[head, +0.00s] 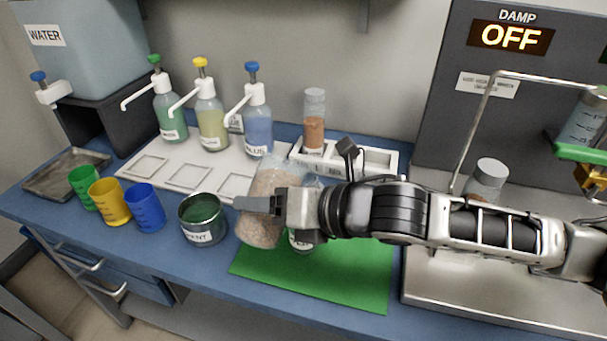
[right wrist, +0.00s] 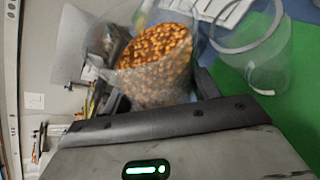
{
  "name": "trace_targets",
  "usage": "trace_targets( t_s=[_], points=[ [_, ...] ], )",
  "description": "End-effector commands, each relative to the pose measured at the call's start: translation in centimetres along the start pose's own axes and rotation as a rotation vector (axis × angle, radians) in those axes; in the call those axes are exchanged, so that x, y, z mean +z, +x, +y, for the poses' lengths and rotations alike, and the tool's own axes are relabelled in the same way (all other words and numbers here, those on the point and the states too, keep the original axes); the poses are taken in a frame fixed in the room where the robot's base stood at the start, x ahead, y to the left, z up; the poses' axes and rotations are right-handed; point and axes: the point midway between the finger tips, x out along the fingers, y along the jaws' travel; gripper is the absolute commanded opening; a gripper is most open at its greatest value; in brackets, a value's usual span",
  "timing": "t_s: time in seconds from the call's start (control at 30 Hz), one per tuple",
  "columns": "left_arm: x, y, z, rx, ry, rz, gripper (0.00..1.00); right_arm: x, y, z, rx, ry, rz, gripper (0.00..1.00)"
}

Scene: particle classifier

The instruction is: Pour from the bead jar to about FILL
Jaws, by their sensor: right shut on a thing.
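My right gripper (head: 262,204) is shut on the bead jar (head: 262,230), a clear jar with tan-orange beads, held above the blue bench by the green mat's left edge. It leans slightly in the head view. In the right wrist view the jar (right wrist: 160,75) shows many orange beads inside. A clear vessel (right wrist: 262,55) stands beside it over the green mat and looks empty. In the head view a labelled vessel (head: 301,242) on the mat is mostly hidden behind my gripper. No fill mark is readable. No beads are seen falling. My left gripper is out of view.
A dark pot (head: 203,222) stands close left of the jar. Green, yellow and blue cups (head: 146,212) stand farther left. Pump bottles (head: 257,125) and a white rack (head: 376,157) with a brown-filled vial are behind. The green mat (head: 335,280) is clear in front.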

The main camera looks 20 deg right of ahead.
Motion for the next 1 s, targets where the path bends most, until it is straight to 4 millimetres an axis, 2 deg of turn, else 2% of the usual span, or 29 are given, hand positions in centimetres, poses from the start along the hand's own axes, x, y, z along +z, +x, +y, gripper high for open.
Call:
trace_targets(
  t_s=[1.0],
  points=[
    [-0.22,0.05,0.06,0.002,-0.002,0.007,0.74,0.69,-0.34,0.51,0.045,0.103,0.013,0.28]
  ],
)
